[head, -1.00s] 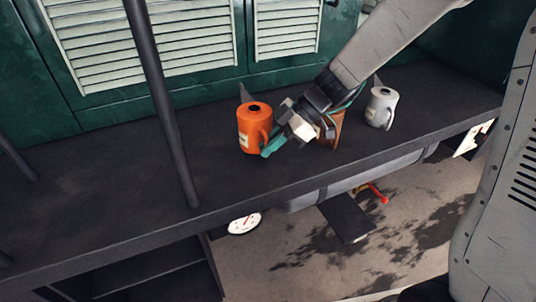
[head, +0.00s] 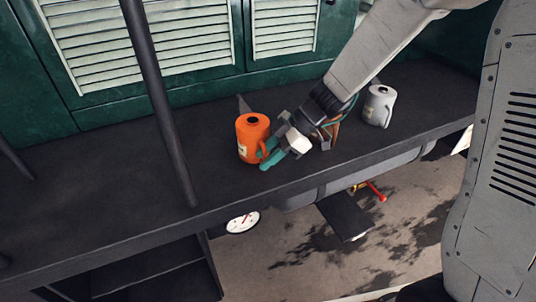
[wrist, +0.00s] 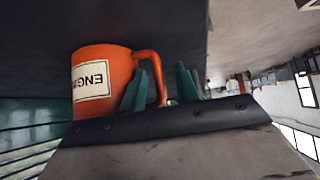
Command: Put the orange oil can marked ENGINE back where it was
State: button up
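The orange oil can (head: 250,135) stands upright on the dark shelf (head: 100,190), its handle towards my gripper. In the wrist view the orange can (wrist: 95,62) appears upside down, with a white label whose letters read as the start of ENGINE. My gripper (head: 269,153) is at the handle side of the can, its teal fingers apart. In the wrist view the gripper (wrist: 160,90) has one finger by the handle opening and the other beyond the handle, with the handle's outer bar between them. I cannot tell whether either finger touches it.
A grey can (head: 378,106) stands to the right on the shelf. A brown can (head: 336,128) is mostly hidden behind my gripper. A dark upright pole (head: 160,105) rises at the shelf's front, left of the orange can. Green louvred panels (head: 150,50) stand behind.

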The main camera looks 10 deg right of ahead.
jog(key=s+v, duration=0.1)
jog(key=v, duration=1.1)
jog(key=s+d+r+m+h, duration=0.2)
jog(key=s+d+m+h, duration=0.1)
jog(key=s+m, duration=0.3)
jog(key=s+d+r+m+t+h, duration=0.1)
jog(key=s+d+r+m+h, duration=0.1)
jog(key=s+m, duration=0.4)
jog(key=s+d+r+m+t+h, duration=0.1)
jog(key=s+d+m+h, duration=0.3)
jog(key=s, duration=0.6)
jog(key=d+r+m, duration=0.1)
jog(key=m, duration=0.1)
jog(key=shift+s+d+m, duration=0.25)
jog(key=shift+s+m, duration=0.05)
jog(key=shift+m, duration=0.1)
